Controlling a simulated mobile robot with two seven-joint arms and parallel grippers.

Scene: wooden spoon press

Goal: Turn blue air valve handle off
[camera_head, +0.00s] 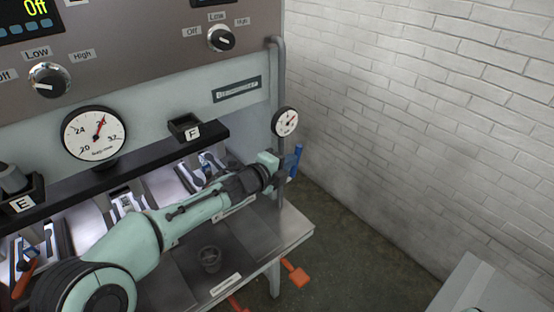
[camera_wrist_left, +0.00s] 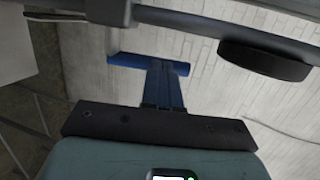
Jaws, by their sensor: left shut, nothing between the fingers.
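The blue air valve handle (camera_head: 297,160) is at the right side of the press, by the grey vertical pipe and below the small gauge. In the left wrist view the blue handle (camera_wrist_left: 125,60) lies as a bar across the fingertips. My left gripper (camera_head: 287,172) reaches across the press front to the handle. In the wrist view its two fingers (camera_wrist_left: 163,75) are side by side, shut and empty. The fingertips are right at the handle; I cannot tell whether they touch. The valve body is mostly hidden behind my wrist. My right gripper is not in view.
The grey pipe (camera_head: 281,85) runs down the press edge and carries a small gauge (camera_head: 285,121). A large gauge (camera_head: 93,136) and knobs are on the panel. An orange pedal (camera_head: 295,272) is near the floor. A white brick wall (camera_head: 430,110) stands at right, with free room before it.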

